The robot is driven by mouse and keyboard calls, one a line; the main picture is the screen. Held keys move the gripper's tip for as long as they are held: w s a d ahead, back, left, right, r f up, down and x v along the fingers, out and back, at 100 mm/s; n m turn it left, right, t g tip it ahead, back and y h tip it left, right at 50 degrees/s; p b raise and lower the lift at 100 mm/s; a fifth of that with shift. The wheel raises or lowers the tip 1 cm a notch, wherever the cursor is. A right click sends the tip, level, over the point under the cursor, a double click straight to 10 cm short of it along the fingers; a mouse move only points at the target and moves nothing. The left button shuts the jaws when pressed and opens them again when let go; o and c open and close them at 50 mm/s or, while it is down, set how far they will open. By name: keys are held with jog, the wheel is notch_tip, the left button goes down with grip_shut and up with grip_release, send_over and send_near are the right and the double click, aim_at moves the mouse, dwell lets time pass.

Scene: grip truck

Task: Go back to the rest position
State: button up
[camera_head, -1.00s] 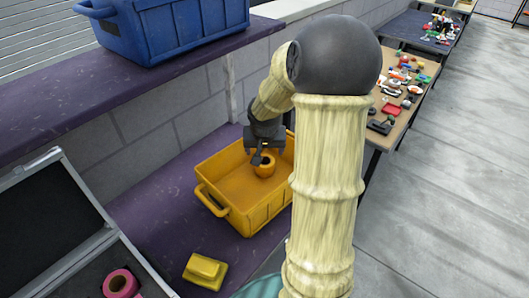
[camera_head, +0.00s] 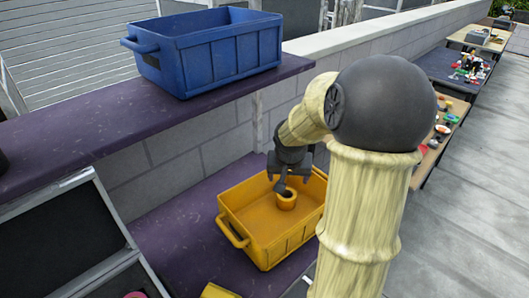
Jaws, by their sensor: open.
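My gripper (camera_head: 281,186) hangs from my pale, ridged arm over the yellow crate, with its fingers pointing down. It is open, though the arm's angle hides part of the jaws. A yellow-orange ring-shaped roll (camera_head: 288,202) sits inside the yellow crate (camera_head: 262,247), just below the fingertips. I cannot tell whether a finger still touches the roll.
The crate stands on a purple lower shelf (camera_head: 180,232). A blue crate (camera_head: 225,62) stands on the upper purple shelf (camera_head: 110,115). An open dark case (camera_head: 60,240) is at left, a yellow block (camera_head: 218,291) at the bottom edge. Cluttered tables (camera_head: 458,75) stand behind at right.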

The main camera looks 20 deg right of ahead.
jog(key=s+a+r+n+g+y+p, duration=0.1)
jog(key=s+a+n+p, duration=0.4)
jog(key=s+a, duration=0.7)
jog(key=a+r+n+y, duration=0.1)
jog(key=a, duration=0.3)
jog(key=shift+s+a, duration=0.25)
jog(key=shift+s, duration=0.1)
